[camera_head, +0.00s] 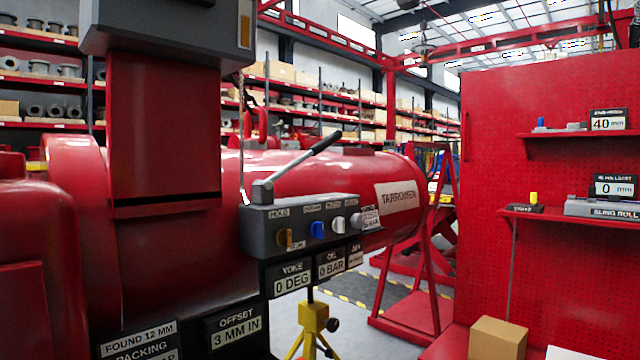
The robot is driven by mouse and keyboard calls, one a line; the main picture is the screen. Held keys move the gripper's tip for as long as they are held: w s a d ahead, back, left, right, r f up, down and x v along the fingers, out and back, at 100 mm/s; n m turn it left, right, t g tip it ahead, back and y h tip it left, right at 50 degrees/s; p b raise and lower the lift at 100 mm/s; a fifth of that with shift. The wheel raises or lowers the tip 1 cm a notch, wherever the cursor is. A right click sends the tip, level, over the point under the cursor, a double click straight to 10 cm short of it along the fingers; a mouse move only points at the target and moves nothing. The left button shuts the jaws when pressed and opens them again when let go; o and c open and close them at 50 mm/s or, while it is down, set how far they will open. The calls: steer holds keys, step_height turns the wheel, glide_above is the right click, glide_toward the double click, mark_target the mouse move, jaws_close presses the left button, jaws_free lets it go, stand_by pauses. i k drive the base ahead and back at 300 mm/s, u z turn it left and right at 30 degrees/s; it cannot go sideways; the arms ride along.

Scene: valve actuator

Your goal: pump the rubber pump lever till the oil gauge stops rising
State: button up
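The pump lever (300,163) rises from a pivot on top of the grey control box (300,218). It slants up to the right, and its upper end has a black grip (327,142). The oil gauge (331,264) is a small display under the box, labelled OIL, and it reads 0 BAR. My gripper is not in view, and nothing is seen touching the lever.
The box front has a brown knob (285,238), a blue knob (317,229) and a white knob (338,226). A yoke display (291,281) reads 0 DEG. Behind is a large red cylinder (340,182). A yellow stand (313,317) is below; a red pegboard (560,110) stands right.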

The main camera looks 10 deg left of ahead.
mark_target(315, 149)
steer(key=u, duration=0.15)
steer(key=k, duration=0.35)
steer(key=z, duration=0.85)
steer(key=i, duration=0.9)
steer(key=u, duration=0.4)
steer(key=i, duration=0.65)
steer(key=u, duration=0.75)
